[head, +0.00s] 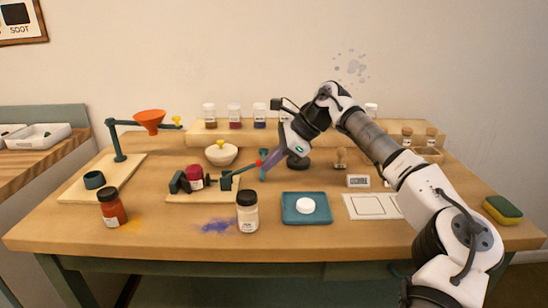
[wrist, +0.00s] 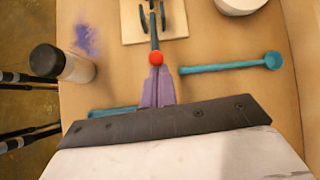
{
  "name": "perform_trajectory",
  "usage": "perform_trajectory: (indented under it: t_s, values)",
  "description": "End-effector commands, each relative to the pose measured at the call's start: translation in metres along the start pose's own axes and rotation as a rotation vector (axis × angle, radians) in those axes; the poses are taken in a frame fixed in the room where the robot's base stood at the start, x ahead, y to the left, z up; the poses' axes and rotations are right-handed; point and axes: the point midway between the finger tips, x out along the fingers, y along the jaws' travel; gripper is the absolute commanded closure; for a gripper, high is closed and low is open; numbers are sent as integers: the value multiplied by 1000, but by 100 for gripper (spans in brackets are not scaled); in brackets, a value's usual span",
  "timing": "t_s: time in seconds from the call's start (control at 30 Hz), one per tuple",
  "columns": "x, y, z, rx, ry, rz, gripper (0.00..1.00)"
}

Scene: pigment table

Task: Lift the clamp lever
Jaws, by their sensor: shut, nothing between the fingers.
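The clamp (head: 180,183) is dark green and stands on a small wooden board (head: 215,197), with a dark red jar (head: 195,178) between its jaws. Its lever (head: 245,167) slopes up to the right and ends in a red knob (head: 259,162). In the wrist view the lever (wrist: 153,30) runs from the top to the red knob (wrist: 156,58). My gripper (head: 266,164) has purple fingers, shut and empty, with tips right at the knob. In the wrist view the fingertips (wrist: 157,72) lie just below the knob and partly behind it. I cannot tell whether they touch it.
A teal spoon (wrist: 230,66) lies beside my fingers. A teal tray (head: 290,216) holds a white round piece. An orange funnel (head: 149,120) hangs on a stand at left.

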Motion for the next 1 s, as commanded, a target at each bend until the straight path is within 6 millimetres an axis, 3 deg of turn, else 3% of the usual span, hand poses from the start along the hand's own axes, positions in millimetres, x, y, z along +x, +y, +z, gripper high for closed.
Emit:
perform_trajectory:
  t_s: [0.03,0.37,1.0]
  values:
    - [-8,-1,13,-7,44,9,100]
    - [-14,-4,36,-15,281,36,100]
    - [-12,-6,46,-12,279,35,100]
